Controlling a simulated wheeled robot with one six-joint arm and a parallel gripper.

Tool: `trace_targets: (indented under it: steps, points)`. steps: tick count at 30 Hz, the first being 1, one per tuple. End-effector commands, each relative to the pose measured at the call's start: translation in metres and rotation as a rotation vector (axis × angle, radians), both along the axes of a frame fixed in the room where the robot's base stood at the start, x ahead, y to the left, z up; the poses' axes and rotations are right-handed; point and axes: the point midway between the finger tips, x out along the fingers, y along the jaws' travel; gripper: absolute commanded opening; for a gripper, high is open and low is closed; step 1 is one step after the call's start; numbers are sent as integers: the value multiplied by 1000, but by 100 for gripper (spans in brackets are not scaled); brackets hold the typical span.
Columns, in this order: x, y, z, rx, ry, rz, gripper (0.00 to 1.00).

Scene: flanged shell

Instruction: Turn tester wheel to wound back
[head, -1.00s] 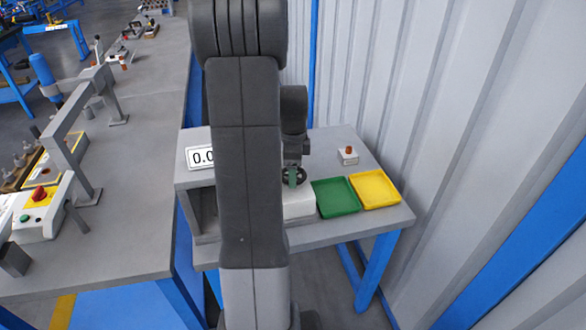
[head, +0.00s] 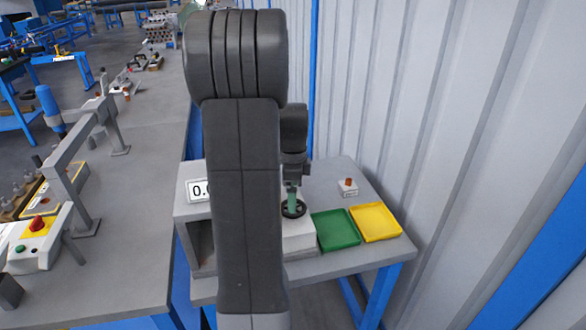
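The tester wheel (head: 284,213) is a small dark hand wheel on top of a pale tester block (head: 299,238) on the small grey bench. My gripper (head: 293,201) points down over the wheel, with green finger-like parts reaching to its middle. I cannot tell whether they touch the wheel, or whether the gripper is open or shut. A white display (head: 197,190) on a grey housing stands to the left. It starts with "0." and my arm hides the rest of the reading. My arm also hides the left part of the tester.
A green tray (head: 336,230) and a yellow tray (head: 376,222) lie empty right of the tester. A small box with an orange-red top (head: 348,187) stands behind them. A corrugated wall (head: 440,150) closes the right side. A long grey workbench (head: 135,220) runs along the left.

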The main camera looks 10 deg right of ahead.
Motion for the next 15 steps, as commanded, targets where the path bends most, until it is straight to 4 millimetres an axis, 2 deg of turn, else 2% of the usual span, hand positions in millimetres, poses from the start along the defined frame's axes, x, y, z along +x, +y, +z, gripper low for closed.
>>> trace_targets:
  steps: [1,6,10,15]
  points:
    - [1,0,14,-2,-7,0,92]
    - [1,0,53,-1,-6,0,92]
    - [0,0,76,-1,-4,-1,92]
    - [0,0,93,0,-2,-1,92]
